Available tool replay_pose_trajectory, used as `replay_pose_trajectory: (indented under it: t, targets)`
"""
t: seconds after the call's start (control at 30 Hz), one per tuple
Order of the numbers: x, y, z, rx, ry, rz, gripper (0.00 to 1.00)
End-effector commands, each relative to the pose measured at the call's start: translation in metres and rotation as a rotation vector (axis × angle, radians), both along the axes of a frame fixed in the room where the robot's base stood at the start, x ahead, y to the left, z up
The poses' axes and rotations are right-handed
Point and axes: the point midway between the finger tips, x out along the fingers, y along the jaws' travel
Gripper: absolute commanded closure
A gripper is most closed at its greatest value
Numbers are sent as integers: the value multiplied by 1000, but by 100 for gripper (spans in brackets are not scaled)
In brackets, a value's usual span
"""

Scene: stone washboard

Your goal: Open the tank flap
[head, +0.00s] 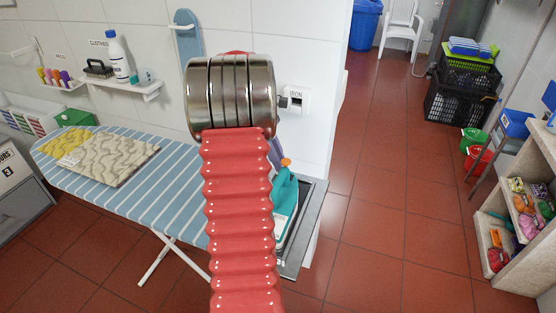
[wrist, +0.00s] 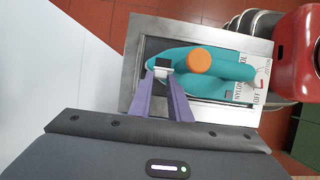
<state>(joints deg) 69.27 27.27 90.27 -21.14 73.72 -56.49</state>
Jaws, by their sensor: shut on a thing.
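The teal iron (wrist: 228,75) lies on a metal rest with a grey frame (wrist: 200,27) in the wrist view. It has a round orange knob (wrist: 199,61) on top. A small pale flap with a dark edge (wrist: 163,63), seemingly the tank flap, is at the iron's left end. My gripper (wrist: 165,76) has its purple fingers shut on this flap. Whether the flap is raised is hard to tell. In the head view, the iron (head: 284,205) shows partly behind my red arm, which hides most of my gripper and the flap.
The blue striped ironing board (head: 185,190) holds a folded sandy cloth (head: 112,160) and a yellow cloth (head: 72,142). A white wall stands close behind the iron. A shelf (head: 135,91) carries a bottle and brush.

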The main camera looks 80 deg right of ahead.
Motion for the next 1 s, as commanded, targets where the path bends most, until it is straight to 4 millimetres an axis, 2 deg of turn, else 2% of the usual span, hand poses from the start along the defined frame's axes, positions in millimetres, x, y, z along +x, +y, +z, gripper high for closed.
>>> replay_pose_trajectory:
  t: [0.17, 0.7, 1.0]
  targets:
    - [3, 0, -2, 7, 42, 2, 100]
    - [20, -1, -13, 33, 361, 2, 100]
    - [23, -2, -14, 34, 416, 1, 100]
